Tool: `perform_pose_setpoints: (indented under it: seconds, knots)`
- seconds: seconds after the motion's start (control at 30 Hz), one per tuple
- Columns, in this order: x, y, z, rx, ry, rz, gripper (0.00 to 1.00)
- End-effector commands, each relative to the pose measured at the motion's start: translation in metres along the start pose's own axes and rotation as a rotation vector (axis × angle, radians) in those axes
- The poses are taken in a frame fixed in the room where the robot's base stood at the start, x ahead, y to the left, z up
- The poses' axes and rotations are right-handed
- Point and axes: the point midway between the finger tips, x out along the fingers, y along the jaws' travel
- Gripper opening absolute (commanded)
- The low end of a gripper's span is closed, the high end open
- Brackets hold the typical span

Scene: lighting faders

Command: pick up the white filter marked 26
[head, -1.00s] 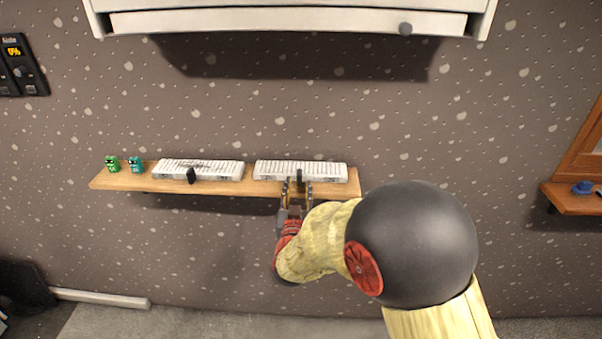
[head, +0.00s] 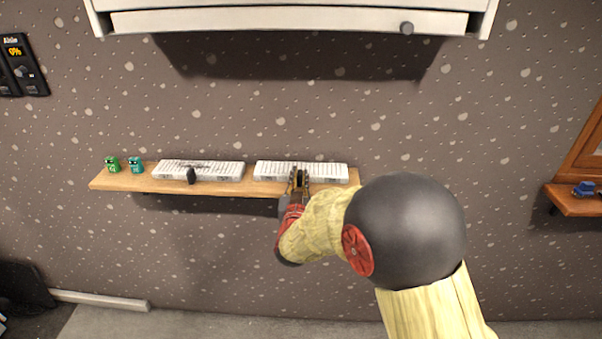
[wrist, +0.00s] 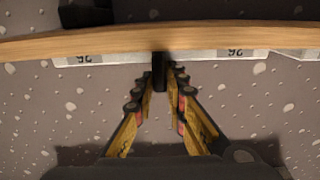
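The white filter marked 26 (head: 322,172) is a flat white ribbed panel lying on the wooden shelf, on the right half. In the wrist view its front edge (wrist: 205,55) shows the number 26 upside down on both sides of a black handle (wrist: 159,75). My gripper (head: 299,177) is at the front of this filter. In the wrist view my gripper (wrist: 161,80) has its two fingers closed in on the handle from both sides. The filter still rests on the shelf. In the head view my fingers hide most of the handle.
A second white filter (head: 215,170) with its own black handle (head: 191,175) lies to the left on the shelf (head: 125,183). A green figure (head: 112,164) and a teal figure (head: 136,165) stand at the shelf's left end. A white cabinet (head: 290,22) hangs above.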

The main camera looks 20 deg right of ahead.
Motion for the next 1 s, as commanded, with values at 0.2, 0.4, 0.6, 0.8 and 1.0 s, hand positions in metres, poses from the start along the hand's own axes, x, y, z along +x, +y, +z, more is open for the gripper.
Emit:
perform_pose_setpoints:
  seconds: [0.2, 0.4, 0.6, 0.8, 1.0]
  knots:
    - [0.0, 0.0, 0.0, 0.0, 0.0, 0.0, 0.0]
    - [0.0, 0.0, 0.0, 0.0, 0.0, 0.0, 0.0]
    - [0.0, 0.0, -0.001, 0.0, 0.002, 0.0, 0.0]
    - [0.0, 0.0, -0.002, 0.0, 0.002, 0.0, 0.0]
    - [0.0, 0.0, -0.014, 0.001, 0.003, 0.0, 0.0]
